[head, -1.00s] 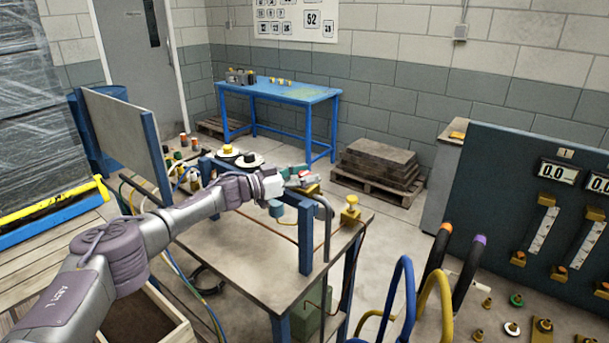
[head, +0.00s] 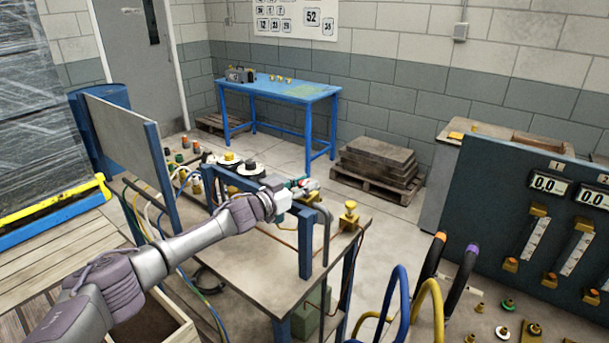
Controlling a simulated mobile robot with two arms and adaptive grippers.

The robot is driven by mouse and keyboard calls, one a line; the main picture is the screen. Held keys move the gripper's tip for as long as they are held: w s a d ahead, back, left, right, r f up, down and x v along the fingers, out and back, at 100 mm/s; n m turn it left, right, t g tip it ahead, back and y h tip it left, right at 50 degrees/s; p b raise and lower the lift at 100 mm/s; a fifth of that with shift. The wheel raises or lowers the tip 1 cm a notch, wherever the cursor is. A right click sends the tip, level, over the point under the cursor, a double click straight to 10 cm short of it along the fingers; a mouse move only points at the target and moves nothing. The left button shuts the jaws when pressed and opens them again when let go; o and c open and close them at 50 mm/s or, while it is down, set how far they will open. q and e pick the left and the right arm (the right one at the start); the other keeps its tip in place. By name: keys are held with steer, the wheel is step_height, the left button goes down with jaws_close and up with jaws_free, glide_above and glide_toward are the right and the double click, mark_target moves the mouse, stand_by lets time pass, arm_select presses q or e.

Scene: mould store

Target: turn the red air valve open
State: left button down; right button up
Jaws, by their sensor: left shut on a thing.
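My left gripper (head: 303,187) is at the top of the blue frame (head: 304,240) on the steel bench (head: 250,268). It is shut on the small red air valve (head: 292,185), of which only a little red shows between the fingers. A brass part (head: 313,198) sits just below the fingertips. The fingers hide most of the valve, so its handle angle cannot be told. My right gripper is out of view.
A brass fitting with a yellow knob (head: 349,213) stands on the bench right of the frame. Blue, yellow and black hoses (head: 427,290) loop at the lower right, before a panel (head: 500,205) with displays reading 0.0. Black-and-yellow knobs (head: 253,165) stand behind the frame.

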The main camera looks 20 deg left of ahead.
arm_select(q)
steer(key=shift+s+d+f+n+t+y, duration=0.1)
steer(key=shift+n+t+y, duration=0.15)
steer(key=shift+n+y, duration=0.25)
steer(key=shift+d+f+n+t+y, duration=0.1)
steer(key=shift+n+t+y, duration=0.2)
steer(key=shift+y, duration=0.3)
steer(key=shift+f+n+t+y+b, duration=0.2)
steer(key=shift+n+t+y+b, duration=0.15)
steer(key=shift+n+y+b, duration=0.65)
steer(key=n+y+b, duration=0.2)
steer(key=y+b, duration=0.1)
steer(key=y, duration=0.1)
steer(key=shift+t, duration=0.3)
steer(key=shift+a+r+n+y+b, duration=0.15)
steer(key=shift+n+y+b, duration=0.25)
steer(key=shift+y+b, duration=0.2)
steer(key=shift+r+n+y+b, duration=0.15)
steer(key=shift+n+y+b, duration=0.3)
steer(key=shift+y, duration=0.25)
steer(key=shift+r, duration=0.1)
steer(key=c, duration=0.7)
jaws_free()
steer(key=shift+c, duration=0.2)
steer(key=s+d, duration=0.1)
steer(key=s, duration=1)
steer(key=shift+s+d, duration=0.15)
steer(key=shift+s, duration=0.25)
